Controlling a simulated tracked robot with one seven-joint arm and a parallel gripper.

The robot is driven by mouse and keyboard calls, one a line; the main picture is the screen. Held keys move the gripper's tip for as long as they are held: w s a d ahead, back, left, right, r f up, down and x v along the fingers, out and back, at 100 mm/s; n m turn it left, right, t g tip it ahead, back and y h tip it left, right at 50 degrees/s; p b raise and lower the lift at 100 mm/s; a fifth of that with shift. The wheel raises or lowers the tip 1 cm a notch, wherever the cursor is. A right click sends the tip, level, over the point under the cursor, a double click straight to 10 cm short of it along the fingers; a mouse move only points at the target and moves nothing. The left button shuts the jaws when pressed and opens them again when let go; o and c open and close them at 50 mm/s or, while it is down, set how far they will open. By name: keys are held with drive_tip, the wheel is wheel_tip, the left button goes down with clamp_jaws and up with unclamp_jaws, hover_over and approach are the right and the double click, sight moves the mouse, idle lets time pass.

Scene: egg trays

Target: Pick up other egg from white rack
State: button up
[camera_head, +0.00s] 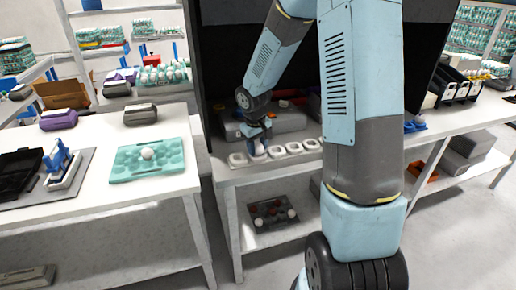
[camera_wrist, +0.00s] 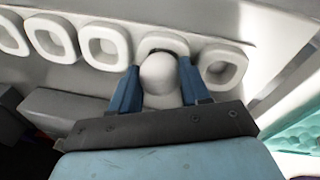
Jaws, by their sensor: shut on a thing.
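A white egg (camera_wrist: 160,76) is between the two blue fingers of my gripper (camera_wrist: 161,86) in the wrist view. The fingers are shut on it from both sides. The egg is at one cup of the white rack (camera_wrist: 104,47), near the end of the row. I cannot tell whether it still touches the cup. In the head view my gripper (camera_head: 260,146) is low over the left part of the white rack (camera_head: 294,148), and the egg there is mostly hidden by the fingers. The other rack cups in the wrist view look empty.
A teal egg tray (camera_head: 128,170) with one white egg (camera_head: 147,154) lies on the left table. A grey case (camera_head: 290,118) stands behind the rack. A dark tray (camera_head: 258,213) with eggs is on the shelf below. There is a gap between the two tables.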

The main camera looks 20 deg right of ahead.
sight(257, 143)
wheel_tip(257, 143, up, 3)
drive_tip(key=shift+w+r, duration=0.1)
drive_tip(key=shift+r, duration=0.05)
drive_tip(key=s+r, duration=0.9)
drive_tip(key=s, duration=0.5)
drive_tip(key=shift+r, duration=0.3)
